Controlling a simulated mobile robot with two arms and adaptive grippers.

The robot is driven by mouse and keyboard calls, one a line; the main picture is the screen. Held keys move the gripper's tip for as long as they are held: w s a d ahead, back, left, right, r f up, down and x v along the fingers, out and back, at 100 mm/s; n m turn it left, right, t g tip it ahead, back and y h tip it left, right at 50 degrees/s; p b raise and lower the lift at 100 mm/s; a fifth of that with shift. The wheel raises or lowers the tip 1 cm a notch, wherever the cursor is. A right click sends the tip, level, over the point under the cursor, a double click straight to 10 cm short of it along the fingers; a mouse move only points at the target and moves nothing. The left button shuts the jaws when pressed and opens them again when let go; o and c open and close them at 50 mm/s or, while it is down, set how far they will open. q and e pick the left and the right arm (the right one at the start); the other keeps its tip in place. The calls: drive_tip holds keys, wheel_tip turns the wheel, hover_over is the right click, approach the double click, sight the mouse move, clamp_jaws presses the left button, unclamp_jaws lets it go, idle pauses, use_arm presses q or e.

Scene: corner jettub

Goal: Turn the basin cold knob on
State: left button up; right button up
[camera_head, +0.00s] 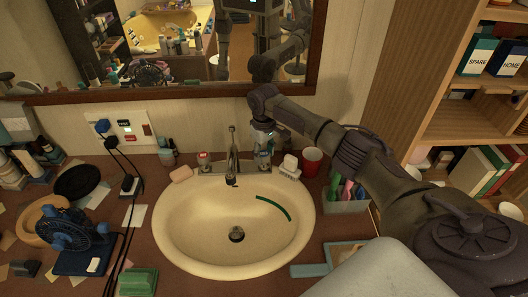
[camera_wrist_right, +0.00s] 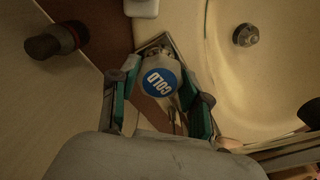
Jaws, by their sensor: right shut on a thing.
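The basin cold knob (camera_wrist_right: 160,80) is a pale knob with a round blue cap reading COLD, seen from above in the right wrist view. My right gripper (camera_wrist_right: 160,99) has its teal-lined fingers on both sides of this knob and is shut on it. In the head view the right gripper (camera_head: 264,137) points down at the right side of the faucet (camera_head: 232,155) and largely hides the cold knob. The other knob (camera_head: 204,158), with a red mark, stands left of the spout. No water stream shows over the cream basin (camera_head: 182,230). My left gripper is not in view.
A red cup (camera_head: 312,161) and a white dispenser (camera_head: 288,167) stand close to the right of my gripper. A soap bar (camera_head: 181,174) lies left of the faucet. A mirror (camera_head: 180,45) hangs behind. A small fan (camera_head: 72,235) stands at the left.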

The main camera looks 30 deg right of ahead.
sight(263, 154)
drive_tip(key=n+p, duration=0.1)
drive_tip(key=n, duration=0.2)
drive_tip(key=shift+r, duration=0.1)
drive_tip(key=shift+n+p, duration=0.45)
drive_tip(key=shift+n, duration=1.65)
drive_tip(key=o, duration=1.1)
drive_tip(key=shift+o, duration=0.2)
drive_tip(key=shift+r, duration=0.1)
wheel_tip(263, 154, up, 12)
drive_tip(key=shift+a+f, duration=0.1)
drive_tip(key=shift+f, duration=0.2)
